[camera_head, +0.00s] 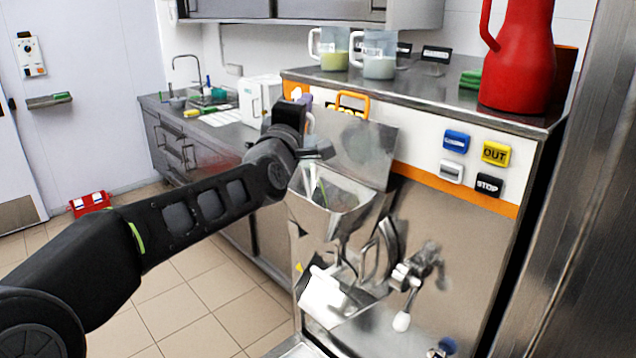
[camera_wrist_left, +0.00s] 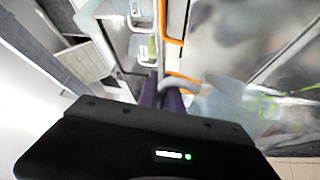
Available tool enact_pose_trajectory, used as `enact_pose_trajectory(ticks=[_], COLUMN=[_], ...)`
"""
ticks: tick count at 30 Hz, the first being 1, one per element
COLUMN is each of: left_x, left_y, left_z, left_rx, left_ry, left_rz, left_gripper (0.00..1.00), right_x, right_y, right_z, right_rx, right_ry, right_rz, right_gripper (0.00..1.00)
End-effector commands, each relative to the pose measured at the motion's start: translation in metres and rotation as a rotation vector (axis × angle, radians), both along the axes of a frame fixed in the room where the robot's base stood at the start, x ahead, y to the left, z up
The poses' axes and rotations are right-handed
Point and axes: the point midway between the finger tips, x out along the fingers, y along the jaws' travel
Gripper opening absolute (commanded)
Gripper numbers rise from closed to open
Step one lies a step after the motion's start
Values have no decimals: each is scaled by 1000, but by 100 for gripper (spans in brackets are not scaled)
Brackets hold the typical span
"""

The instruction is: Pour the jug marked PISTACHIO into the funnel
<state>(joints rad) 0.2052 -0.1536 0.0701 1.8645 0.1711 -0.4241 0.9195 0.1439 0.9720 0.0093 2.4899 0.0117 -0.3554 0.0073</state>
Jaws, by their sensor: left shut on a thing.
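My left gripper (camera_head: 307,106) is at the front of the machine, above the steel funnel (camera_head: 330,217). Its purple fingers (camera_wrist_left: 162,93) are shut on the handle of a clear jug (camera_wrist_left: 222,104). In the head view the jug is mostly hidden behind my wrist; a pale part of it (camera_head: 319,148) shows tilted over the funnel mouth. A thin green streak shows below it, inside the funnel. Green also shows beside the jug in the wrist view. No marking on this jug can be read. My right gripper is not in view.
Two other jugs, one with yellow-green contents (camera_head: 334,61) and one with pale contents (camera_head: 379,68), stand on the machine top beside a red pitcher (camera_head: 518,60). A raised steel lid (camera_head: 362,152) stands behind the funnel. A white-handled lever (camera_head: 402,320) sticks out below.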

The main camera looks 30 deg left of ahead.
Motion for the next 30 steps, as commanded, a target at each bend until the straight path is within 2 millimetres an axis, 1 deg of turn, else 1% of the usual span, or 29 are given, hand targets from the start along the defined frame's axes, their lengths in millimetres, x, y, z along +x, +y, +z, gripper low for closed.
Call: enact_pose_trajectory(ticks=[10,12,14,16,18,19,30], left_x=[8,7,4,-1,-6,-7,-7], left_y=[-25,-21,-12,4,17,20,21], left_z=[2,1,-1,-3,-5,-5,-5], left_rx=[189,168,106,-13,-120,-148,-164], left_ry=[62,55,33,-6,-41,-50,-56], left_rz=[-2,1,3,5,3,2,1], left_gripper=[0,0,0,0,0,0,0], right_x=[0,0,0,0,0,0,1], right_y=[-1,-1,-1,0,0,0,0], right_z=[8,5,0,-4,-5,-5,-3], right_rx=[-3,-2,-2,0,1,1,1], right_ry=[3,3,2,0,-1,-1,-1], right_rz=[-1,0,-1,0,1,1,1], right_gripper=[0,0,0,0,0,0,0])
